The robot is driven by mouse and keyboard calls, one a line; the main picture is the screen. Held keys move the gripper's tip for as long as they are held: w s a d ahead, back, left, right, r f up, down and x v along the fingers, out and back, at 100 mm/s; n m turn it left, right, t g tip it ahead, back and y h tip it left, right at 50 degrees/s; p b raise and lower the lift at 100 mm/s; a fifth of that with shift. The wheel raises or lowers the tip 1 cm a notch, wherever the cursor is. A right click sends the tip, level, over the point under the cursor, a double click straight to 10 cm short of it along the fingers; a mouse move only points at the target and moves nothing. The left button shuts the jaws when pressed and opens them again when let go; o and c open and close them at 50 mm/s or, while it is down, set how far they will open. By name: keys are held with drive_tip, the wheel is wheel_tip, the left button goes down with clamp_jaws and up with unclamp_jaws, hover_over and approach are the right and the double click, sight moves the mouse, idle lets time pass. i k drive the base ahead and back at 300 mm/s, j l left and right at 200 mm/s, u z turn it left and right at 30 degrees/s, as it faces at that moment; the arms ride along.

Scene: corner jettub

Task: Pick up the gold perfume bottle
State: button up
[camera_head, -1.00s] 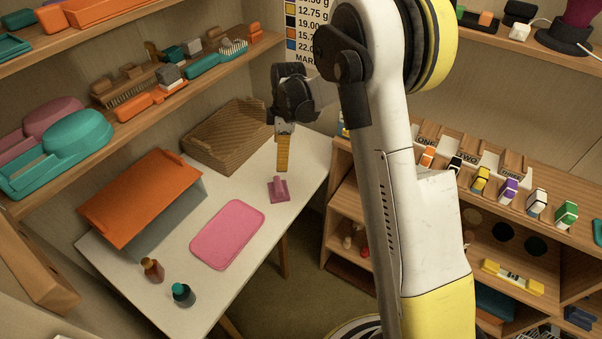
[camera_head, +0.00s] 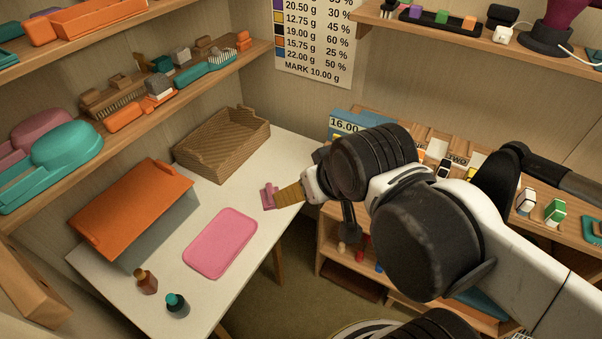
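A small amber-brown bottle with a darker cap (camera_head: 147,282) stands upright near the front left of the white table. It looks closest to the gold perfume bottle, though its colour reads more brown than gold. A dark bottle with a teal cap (camera_head: 176,304) stands just to its right and nearer. My gripper (camera_head: 277,198) points left over the table's right side, well away from both bottles. Its yellow ribbed fingers overlap a pink handled object (camera_head: 268,196) in the picture; contact is unclear. Whether the fingers are apart cannot be told.
A pink flat tray (camera_head: 221,242) lies mid-table, between the bottles and my gripper. An orange-topped stand (camera_head: 135,205) and a woven basket (camera_head: 222,145) stand behind. A loaded wooden shelf (camera_head: 200,88) runs above the table's left side. My arm hides much of the right-hand shelving.

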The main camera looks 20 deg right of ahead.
sight(147, 281)
drive_tip(key=j+u, duration=0.1)
drive_tip(key=u, duration=0.3)
drive_tip(key=j+u, duration=0.1)
drive_tip(key=u, duration=0.3)
drive_tip(key=j+u, duration=0.1)
drive_tip(key=u, duration=0.3)
drive_tip(key=k+j+u, duration=0.3)
drive_tip(key=k+j, duration=0.2)
drive_tip(key=j, duration=0.3)
drive_tip(key=k+j+u, duration=0.15)
drive_tip(key=j, duration=0.25)
drive_tip(key=i, duration=0.4)
